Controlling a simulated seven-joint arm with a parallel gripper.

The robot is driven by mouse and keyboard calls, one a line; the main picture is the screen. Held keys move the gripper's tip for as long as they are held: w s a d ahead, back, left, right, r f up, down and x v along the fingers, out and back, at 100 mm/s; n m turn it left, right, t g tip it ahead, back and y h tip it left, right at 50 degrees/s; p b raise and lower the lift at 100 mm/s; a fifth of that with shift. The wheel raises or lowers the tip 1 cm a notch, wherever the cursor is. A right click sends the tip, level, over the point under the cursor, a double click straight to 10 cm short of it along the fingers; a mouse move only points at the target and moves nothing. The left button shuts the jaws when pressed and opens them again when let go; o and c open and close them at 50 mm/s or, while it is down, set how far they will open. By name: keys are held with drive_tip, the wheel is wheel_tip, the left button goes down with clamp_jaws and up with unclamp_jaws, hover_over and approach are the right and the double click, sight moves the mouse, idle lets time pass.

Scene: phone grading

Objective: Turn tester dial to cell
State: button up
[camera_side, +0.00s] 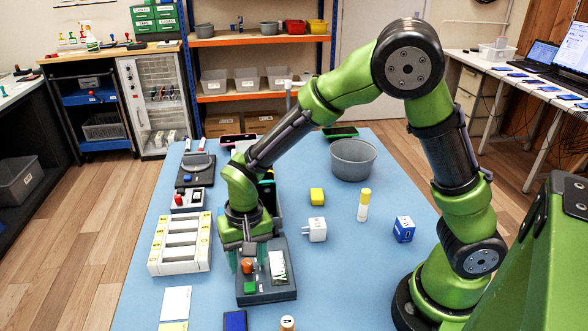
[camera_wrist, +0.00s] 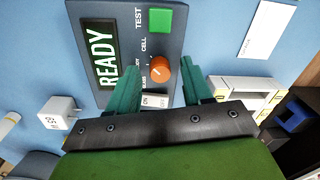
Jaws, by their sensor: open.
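The dark grey tester (camera_side: 265,275) lies on the blue table. In the wrist view the tester (camera_wrist: 178,45) has a display reading READY (camera_wrist: 104,55), a green TEST button (camera_wrist: 159,19) and an orange dial (camera_wrist: 161,70). The label CELL (camera_wrist: 144,46) is beside the dial; the other labels are too small to read surely. The dial's pale mark is small, and I cannot tell its setting. My gripper (camera_wrist: 157,78) is open, its two teal fingers on either side of the dial, with visible gaps. In the side view my gripper (camera_side: 242,260) is low over the tester at the orange dial (camera_side: 247,266).
A white slotted rack (camera_side: 180,259) stands left of the tester. A white cube plug (camera_side: 314,230), yellow block (camera_side: 317,195), glue stick (camera_side: 364,205), blue-and-white cube (camera_side: 403,229) and grey bowl (camera_side: 352,168) stand to the right. The table between them is clear.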

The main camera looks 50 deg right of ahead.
wheel_tip(320, 180, up, 17)
drive_tip(key=shift+s+d, duration=0.2)
drive_tip(key=shift+d, duration=0.2)
drive_tip(key=shift+f, duration=0.1)
drive_tip(key=s+d+r+n+t+y, duration=0.1)
drive_tip(key=s+d+r+n+t, duration=0.1)
drive_tip(key=s+d+t, duration=0.4)
drive_tip(key=s+d+r, duration=0.1)
drive_tip(key=s+d, duration=0.3)
drive_tip(key=s, duration=0.1)
drive_tip(key=shift+s+t, duration=0.4)
drive_tip(key=shift+r, duration=0.1)
idle(0.9)
